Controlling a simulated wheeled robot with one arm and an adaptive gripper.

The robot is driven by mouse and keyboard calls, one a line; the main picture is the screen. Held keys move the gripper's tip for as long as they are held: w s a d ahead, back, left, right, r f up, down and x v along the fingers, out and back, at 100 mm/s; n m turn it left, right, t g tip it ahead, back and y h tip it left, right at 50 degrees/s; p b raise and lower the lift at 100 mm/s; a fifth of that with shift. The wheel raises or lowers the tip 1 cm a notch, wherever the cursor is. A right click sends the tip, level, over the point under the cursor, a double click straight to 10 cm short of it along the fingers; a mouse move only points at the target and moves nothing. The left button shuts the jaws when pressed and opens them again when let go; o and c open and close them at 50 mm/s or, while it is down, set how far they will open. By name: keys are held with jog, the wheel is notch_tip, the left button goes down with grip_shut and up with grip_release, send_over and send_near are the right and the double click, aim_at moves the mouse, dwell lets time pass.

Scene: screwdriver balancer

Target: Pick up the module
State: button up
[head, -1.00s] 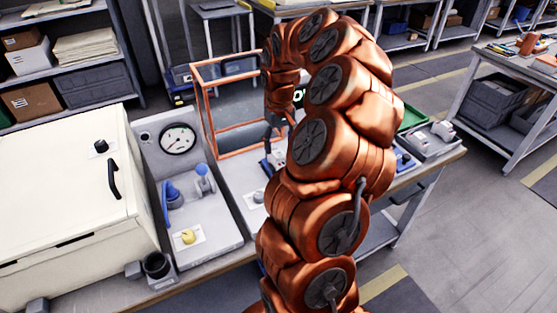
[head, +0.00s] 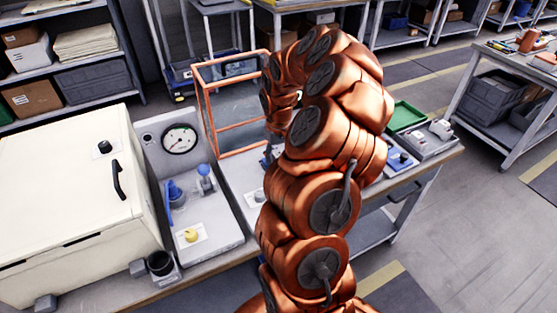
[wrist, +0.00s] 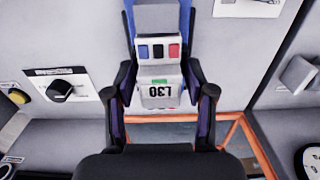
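The module (wrist: 160,92) is a small grey block in the wrist view, with a green mark and black characters that appear upside down. It sits at a blue-sided holder (wrist: 130,18), with black, blue and red patches just beyond it. My gripper (wrist: 158,80) is open, one dark finger on each side of the module, with narrow gaps between fingers and module. I cannot tell how deep the fingertips reach. In the head view my arm hides the module and most of my gripper.
An orange open frame (head: 205,110) stands behind my arm on the bench. A gauge panel (head: 150,135) and a cream cabinet (head: 60,200) are to the left. A green tray (head: 405,116) is at the right. In the wrist view, a black knob (wrist: 60,90) lies left of my gripper.

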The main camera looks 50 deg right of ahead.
aim_at(278, 153)
grip_shut()
dwell(0.5)
jog(key=shift+r, duration=0.3)
notch_tip(278, 153, up, 10)
jog(key=b, duration=0.3)
jog(key=shift+f, duration=0.25)
